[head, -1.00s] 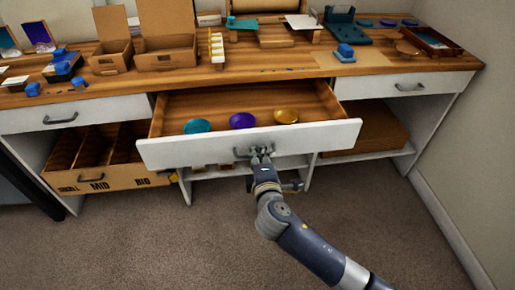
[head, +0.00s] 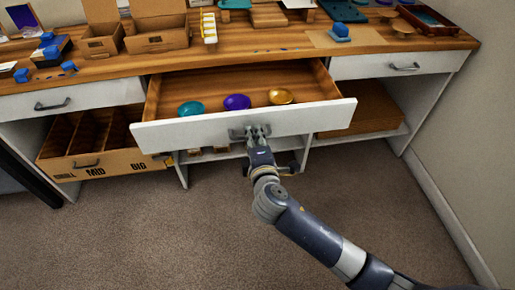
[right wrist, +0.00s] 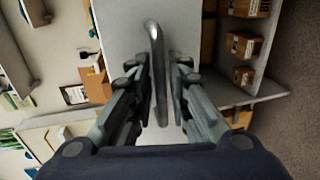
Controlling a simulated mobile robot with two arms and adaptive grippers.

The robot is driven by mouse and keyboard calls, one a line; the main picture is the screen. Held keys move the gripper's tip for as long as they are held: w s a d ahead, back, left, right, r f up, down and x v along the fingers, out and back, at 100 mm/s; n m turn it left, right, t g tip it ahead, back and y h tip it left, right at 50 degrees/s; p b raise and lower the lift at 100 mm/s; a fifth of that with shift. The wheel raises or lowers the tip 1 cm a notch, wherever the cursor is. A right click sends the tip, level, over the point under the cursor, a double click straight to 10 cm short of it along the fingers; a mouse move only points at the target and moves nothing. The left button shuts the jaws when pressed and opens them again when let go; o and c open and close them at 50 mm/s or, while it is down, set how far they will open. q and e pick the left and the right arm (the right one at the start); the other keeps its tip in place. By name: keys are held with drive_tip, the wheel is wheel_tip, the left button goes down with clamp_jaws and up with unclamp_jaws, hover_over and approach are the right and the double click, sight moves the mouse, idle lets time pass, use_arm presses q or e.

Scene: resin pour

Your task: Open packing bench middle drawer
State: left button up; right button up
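The packing bench middle drawer (head: 190,131) is pulled well out in the head view, with its inside showing. My right gripper (head: 257,131) is at the metal handle on the drawer front. In the right wrist view the handle (right wrist: 158,75) stands between the two fingers of my right gripper (right wrist: 160,78). The fingers are apart, with a gap beside the bar, so it looks open around the handle. My left gripper is not in view.
The bench top (head: 235,63) carries cardboard boxes, trays and small blue items. Closed drawers flank the middle one on the left (head: 70,100) and right (head: 400,65). A divided cardboard box (head: 100,160) sits on the lower left. The carpet in front is clear; a wall (head: 470,130) stands at right.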

drive_tip(key=v, duration=1.1)
